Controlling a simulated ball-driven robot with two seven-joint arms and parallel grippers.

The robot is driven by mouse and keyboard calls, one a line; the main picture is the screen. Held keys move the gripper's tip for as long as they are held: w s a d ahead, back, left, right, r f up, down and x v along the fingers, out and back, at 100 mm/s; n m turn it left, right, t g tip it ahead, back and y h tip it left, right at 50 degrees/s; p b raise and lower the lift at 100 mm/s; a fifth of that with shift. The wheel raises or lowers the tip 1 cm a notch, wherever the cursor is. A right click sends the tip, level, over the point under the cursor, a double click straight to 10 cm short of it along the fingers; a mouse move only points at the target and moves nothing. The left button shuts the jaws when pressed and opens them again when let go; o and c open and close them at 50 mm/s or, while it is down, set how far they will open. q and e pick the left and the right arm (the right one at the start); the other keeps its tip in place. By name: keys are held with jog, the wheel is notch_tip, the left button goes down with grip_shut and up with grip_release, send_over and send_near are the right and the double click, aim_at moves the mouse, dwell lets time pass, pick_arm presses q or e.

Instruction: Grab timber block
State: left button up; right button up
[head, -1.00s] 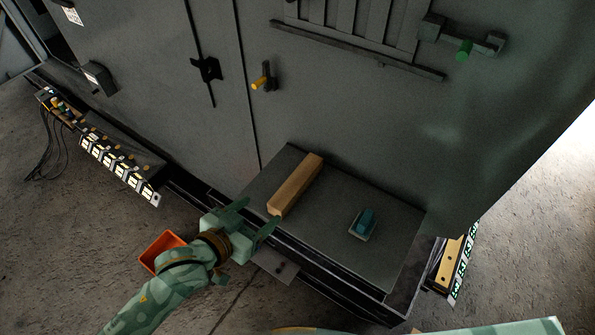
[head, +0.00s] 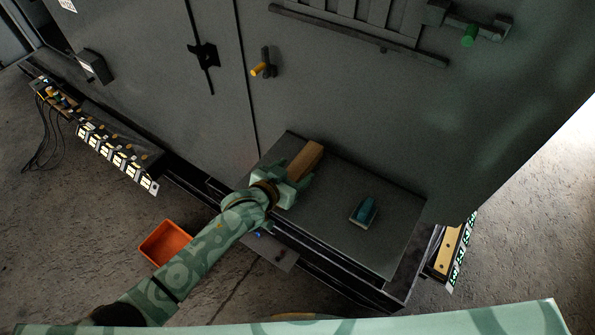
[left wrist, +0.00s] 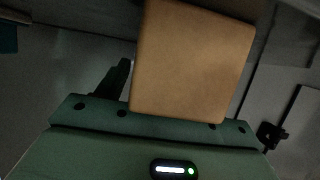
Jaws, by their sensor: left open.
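The timber block (head: 306,160) is a tan wooden bar lying on the grey shelf (head: 340,238) in front of the cabinet. My left gripper (head: 297,178) is open at the block's near end, with its fingers around that end. In the left wrist view the block (left wrist: 190,62) fills the middle, close to the palm, and one dark finger (left wrist: 115,88) shows on its left side. The other finger is hidden there. The near part of the block is hidden by the gripper in the head view. My right gripper is out of view.
A small teal item (head: 364,210) sits on the shelf right of the block. An orange bin (head: 165,243) stands on the floor at left. The cabinet door (head: 340,100) rises behind the shelf, with a yellow-handled latch (head: 262,66). The shelf's front right is clear.

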pick_arm(q)
jog(key=shift+s+a, duration=0.1)
jog(key=c, duration=1.2)
jog(key=shift+r, duration=0.1)
